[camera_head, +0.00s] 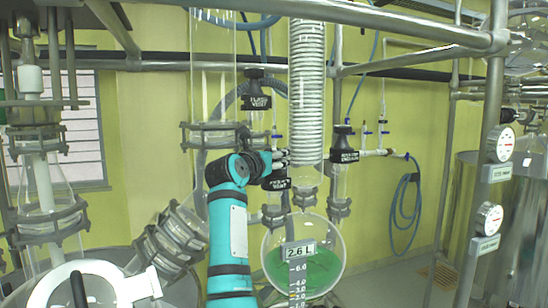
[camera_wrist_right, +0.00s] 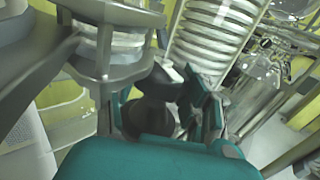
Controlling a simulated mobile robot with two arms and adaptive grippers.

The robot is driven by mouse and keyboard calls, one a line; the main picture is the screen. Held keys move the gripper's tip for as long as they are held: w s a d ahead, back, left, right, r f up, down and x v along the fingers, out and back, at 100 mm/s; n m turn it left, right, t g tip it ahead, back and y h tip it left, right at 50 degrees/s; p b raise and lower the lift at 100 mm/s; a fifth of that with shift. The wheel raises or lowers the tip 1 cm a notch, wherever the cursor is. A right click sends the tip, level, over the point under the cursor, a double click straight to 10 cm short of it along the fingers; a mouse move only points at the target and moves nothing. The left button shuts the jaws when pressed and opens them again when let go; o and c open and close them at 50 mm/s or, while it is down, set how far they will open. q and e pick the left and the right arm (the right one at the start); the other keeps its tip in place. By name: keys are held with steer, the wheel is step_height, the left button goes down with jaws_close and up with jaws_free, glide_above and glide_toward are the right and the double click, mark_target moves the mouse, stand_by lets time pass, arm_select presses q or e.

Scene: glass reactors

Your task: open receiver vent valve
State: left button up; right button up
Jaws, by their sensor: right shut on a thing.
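The receiver vent valve (camera_head: 276,183) has a black body with a white-lettered tag. My left gripper is not in view.
The flask vent valve (camera_head: 256,102) is just above my right gripper. Another black-tagged valve (camera_head: 343,155) is to the right. A metal frame post (camera_head: 490,130) with gauges stands at right. Glass columns and clamps crowd the left.

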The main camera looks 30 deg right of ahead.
steer(key=shift+f+n+t+b, duration=0.15)
steer(key=shift+n+t+b, duration=0.15)
steer(key=shift+t+b, duration=0.15)
steer(key=n+t+y+b, duration=0.2)
steer(key=n+y+b, duration=0.1)
steer(key=y+b, duration=0.1)
steer(key=n+t+y+b, duration=0.3)
steer(key=y+b, duration=0.2)
steer(key=b, duration=0.2)
steer(key=n+t+y+b, duration=0.2)
steer(key=n+y+b, duration=0.2)
steer(key=b, duration=0.1)
steer(key=shift+s+t+y, duration=0.1)
steer(key=shift+t+y, duration=0.15)
steer(key=shift+y, duration=0.05)
steer(key=shift+n+y+b, duration=1.25)
steer(key=shift+n+y, duration=0.05)
steer(key=shift+y, duration=0.8)
steer(key=o, duration=1.2)
steer(key=shift+r, duration=0.2)
